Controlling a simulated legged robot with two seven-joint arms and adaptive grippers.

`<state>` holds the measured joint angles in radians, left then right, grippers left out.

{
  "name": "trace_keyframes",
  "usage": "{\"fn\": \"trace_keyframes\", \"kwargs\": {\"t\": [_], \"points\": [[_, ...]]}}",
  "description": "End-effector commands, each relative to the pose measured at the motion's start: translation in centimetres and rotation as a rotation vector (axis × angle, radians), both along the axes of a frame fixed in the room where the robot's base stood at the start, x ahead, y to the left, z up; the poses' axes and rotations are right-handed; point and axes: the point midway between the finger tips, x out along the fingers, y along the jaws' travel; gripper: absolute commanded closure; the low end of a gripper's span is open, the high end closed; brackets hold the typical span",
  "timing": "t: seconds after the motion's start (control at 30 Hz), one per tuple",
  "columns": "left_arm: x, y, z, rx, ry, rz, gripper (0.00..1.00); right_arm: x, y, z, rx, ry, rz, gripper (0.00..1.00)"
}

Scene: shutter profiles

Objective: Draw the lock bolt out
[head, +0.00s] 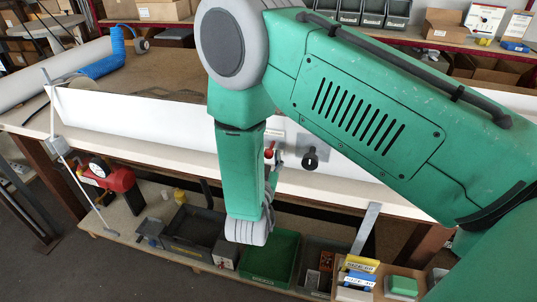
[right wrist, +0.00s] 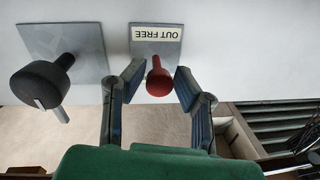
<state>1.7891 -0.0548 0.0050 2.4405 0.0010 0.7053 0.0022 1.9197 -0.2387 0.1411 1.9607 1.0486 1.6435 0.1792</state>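The lock bolt's red knob (right wrist: 159,80) sticks out from a small grey plate (right wrist: 157,42) marked "OUT FREE", which appears upside down in the right wrist view. In the head view the red knob (head: 268,153) shows small beside my right forearm. My right gripper (right wrist: 158,84) is open, with one finger on each side of the knob. Gaps show between the fingers and the knob. In the head view my arm hides most of this gripper (head: 274,162). My left gripper is not in view.
A black knob (right wrist: 37,83) on a larger grey plate (right wrist: 85,42) stands beside the red one. Both are on a white profile (head: 130,118) along the bench. A lower shelf holds a green bin (head: 272,262), a dark bin (head: 192,230) and a red tool (head: 118,180).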

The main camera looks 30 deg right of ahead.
Motion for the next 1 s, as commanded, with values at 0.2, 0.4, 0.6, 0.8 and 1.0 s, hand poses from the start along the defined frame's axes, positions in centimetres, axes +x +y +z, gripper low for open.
{"fn": "trace_keyframes", "kwargs": {"t": [0.2,0.4,0.6,0.8,1.0], "points": [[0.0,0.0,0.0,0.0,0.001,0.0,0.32,0.2,0.1,-0.1,-0.003,0.002,-0.003,0.58],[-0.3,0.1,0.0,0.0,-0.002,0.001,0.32,0.0,0.1,-0.2,-0.002,0.003,-0.005,0.58],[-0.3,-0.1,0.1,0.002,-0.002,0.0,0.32,-2.2,2.2,-0.3,0.001,0.005,-0.001,0.58],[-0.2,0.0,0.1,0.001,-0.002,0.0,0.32,-5.4,5.2,-0.3,0.0,0.006,-0.001,0.58],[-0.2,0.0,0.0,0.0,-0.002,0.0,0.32,-7.5,7.5,-0.3,-0.001,0.004,-0.002,0.58]]}}
